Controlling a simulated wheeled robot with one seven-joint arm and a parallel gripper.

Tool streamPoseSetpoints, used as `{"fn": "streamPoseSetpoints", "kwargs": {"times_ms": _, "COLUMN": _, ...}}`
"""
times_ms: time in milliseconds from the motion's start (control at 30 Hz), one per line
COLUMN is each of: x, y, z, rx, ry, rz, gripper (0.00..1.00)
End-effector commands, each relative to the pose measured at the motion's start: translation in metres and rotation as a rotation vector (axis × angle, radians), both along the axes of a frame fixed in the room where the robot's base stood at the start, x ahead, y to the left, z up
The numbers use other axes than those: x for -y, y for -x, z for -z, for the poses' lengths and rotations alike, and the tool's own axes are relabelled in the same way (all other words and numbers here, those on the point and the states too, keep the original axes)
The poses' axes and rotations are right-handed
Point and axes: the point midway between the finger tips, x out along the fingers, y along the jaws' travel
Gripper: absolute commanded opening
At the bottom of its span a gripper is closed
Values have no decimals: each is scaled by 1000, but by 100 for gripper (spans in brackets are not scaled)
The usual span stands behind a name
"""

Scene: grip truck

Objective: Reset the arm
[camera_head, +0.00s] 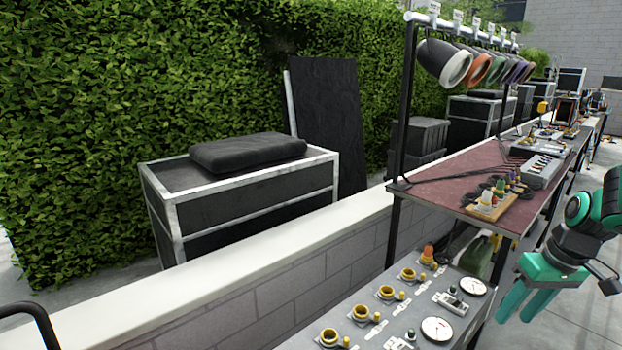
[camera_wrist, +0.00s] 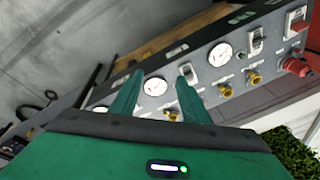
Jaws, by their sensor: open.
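My gripper (camera_head: 517,299) is green and sits at the right edge of the head view, to the right of the grey control panel (camera_head: 407,300) and apart from it as far as I can tell. In the wrist view its two green fingers (camera_wrist: 157,95) are spread with nothing between them. The panel with its white dials, switches and yellow fittings (camera_wrist: 225,65) shows beyond the fingers. My arm's dark and teal links come in from the right of the head view.
A dark red table (camera_head: 463,182) holds small gear and a keyboard-like device (camera_head: 541,171). A low wall (camera_head: 250,270) runs left of the panel. A black case (camera_head: 250,200) and hedge stand behind it. Bare floor lies at right.

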Motion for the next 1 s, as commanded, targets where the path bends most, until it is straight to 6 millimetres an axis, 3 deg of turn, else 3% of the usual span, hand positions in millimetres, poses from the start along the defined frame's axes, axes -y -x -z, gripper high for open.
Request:
{"fn": "streamPoseSetpoints", "kwargs": {"times_ms": 200, "x": -23, "y": 65, "z": -28, "rx": -88, "ry": 53, "rz": 203, "gripper": 42}}
{"fn": "streamPoseSetpoints", "kwargs": {"times_ms": 500, "x": -44, "y": 150, "z": -44, "rx": -173, "ry": 91, "rz": 484, "gripper": 42}}
{"fn": "streamPoseSetpoints", "kwargs": {"times_ms": 700, "x": -49, "y": 175, "z": -44, "rx": -197, "ry": 96, "rz": 574, "gripper": 42}}
{"fn": "streamPoseSetpoints", "kwargs": {"times_ms": 1000, "x": -49, "y": 178, "z": -45, "rx": -200, "ry": 97, "rz": 583, "gripper": 42}}
